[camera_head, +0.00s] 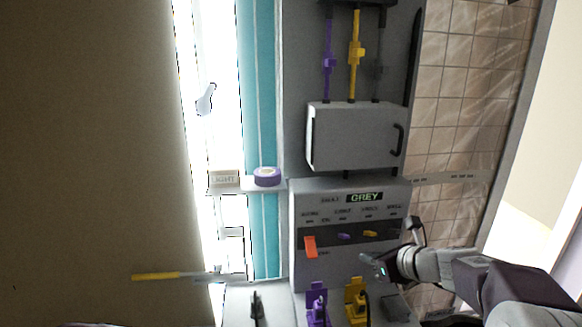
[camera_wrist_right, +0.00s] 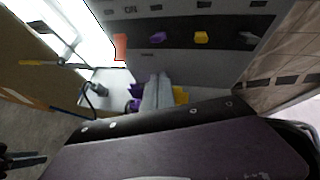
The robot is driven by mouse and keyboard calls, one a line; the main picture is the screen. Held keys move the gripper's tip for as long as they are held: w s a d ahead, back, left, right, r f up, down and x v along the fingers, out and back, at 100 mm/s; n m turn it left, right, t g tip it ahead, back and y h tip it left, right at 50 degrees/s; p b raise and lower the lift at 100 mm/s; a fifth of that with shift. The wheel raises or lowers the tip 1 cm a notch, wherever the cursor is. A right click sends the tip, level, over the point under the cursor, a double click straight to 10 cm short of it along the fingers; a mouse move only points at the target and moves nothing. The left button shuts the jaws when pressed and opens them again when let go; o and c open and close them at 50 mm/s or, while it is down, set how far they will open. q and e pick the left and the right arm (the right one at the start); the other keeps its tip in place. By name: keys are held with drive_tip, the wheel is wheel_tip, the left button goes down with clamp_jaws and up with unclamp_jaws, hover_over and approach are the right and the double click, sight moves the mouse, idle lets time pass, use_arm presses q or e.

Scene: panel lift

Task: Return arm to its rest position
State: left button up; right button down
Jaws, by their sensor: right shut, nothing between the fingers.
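My right arm enters the head view from the lower right. Its gripper (camera_head: 372,266) is shut and empty, in front of the lower grey panel (camera_head: 345,195), right of the orange lever (camera_head: 310,246). In the right wrist view the shut fingers (camera_wrist_right: 157,95) point at the panel, below the row of small switches; whether they touch anything I cannot tell. A dark pronged shape at that view's lower left edge may be my left gripper; its state is unclear.
Purple (camera_head: 317,304) and yellow (camera_head: 356,300) parts stand below the panel, close to my right gripper. A grey box (camera_head: 352,136) with a black handle is above. A purple tape roll (camera_head: 267,176) sits on a small shelf. A yellow-handled tool (camera_head: 155,276) is at left.

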drive_tip(key=s+a+f+n+g, duration=0.5)
drive_tip(key=s+a+f+n, duration=0.4)
drive_tip(key=a+f, duration=0.1)
drive_tip(key=s+d+f+n+g+h, duration=0.2)
drive_tip(key=s+f+n, duration=0.2)
drive_tip(key=s+n, duration=0.3)
drive_tip(key=s+d+f+n+g+h, duration=0.2)
drive_tip(key=s+f+n, duration=0.3)
drive_tip(key=n, duration=1)
drive_tip(key=shift+s+d+f, duration=0.15)
drive_tip(key=shift+s+d, duration=0.35)
drive_tip(key=shift+s, duration=0.5)
